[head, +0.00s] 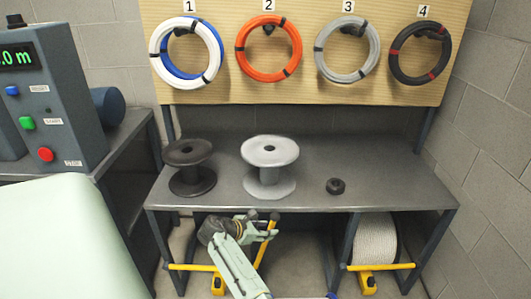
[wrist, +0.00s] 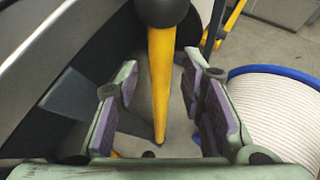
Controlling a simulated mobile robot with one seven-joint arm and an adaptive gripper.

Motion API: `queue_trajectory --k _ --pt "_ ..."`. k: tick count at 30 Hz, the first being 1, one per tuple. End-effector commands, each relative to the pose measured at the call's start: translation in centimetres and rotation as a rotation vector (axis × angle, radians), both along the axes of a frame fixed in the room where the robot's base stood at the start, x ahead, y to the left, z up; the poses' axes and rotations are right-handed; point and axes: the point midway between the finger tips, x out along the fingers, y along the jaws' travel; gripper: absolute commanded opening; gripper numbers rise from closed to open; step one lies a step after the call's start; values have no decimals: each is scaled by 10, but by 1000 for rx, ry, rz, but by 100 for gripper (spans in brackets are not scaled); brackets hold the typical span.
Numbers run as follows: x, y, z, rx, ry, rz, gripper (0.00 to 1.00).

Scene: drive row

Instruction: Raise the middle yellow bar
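The middle yellow bar (head: 266,246) shows beneath the front edge of the workbench, slanted, with a dark knob at its upper end. In the wrist view the yellow bar (wrist: 160,80) runs down the middle of the picture, its dark round end at the top. My gripper (head: 262,227) is at the upper part of this bar. In the wrist view my gripper (wrist: 160,100) is open, with one padded finger on each side of the bar and gaps between. The bar's lower end is partly hidden by my arm in the head view.
Left (head: 190,267) and right (head: 397,266) yellow bars lie level at either side. A white cable reel (head: 376,240) stands under the bench at right, its blue rim beside my gripper in the wrist view. Spools (head: 270,165) stand on the bench (head: 315,185) above.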

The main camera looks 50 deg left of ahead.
Motion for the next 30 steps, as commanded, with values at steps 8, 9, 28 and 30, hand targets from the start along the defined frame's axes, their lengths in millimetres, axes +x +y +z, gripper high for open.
queue_trajectory --k 8,9,28,30 --pt "0 0 1 0 0 -1 38" --pt "-1 0 1 1 0 -1 38" --pt "-90 6 60 1 0 2 38" --pt "-95 6 64 1 0 0 38"
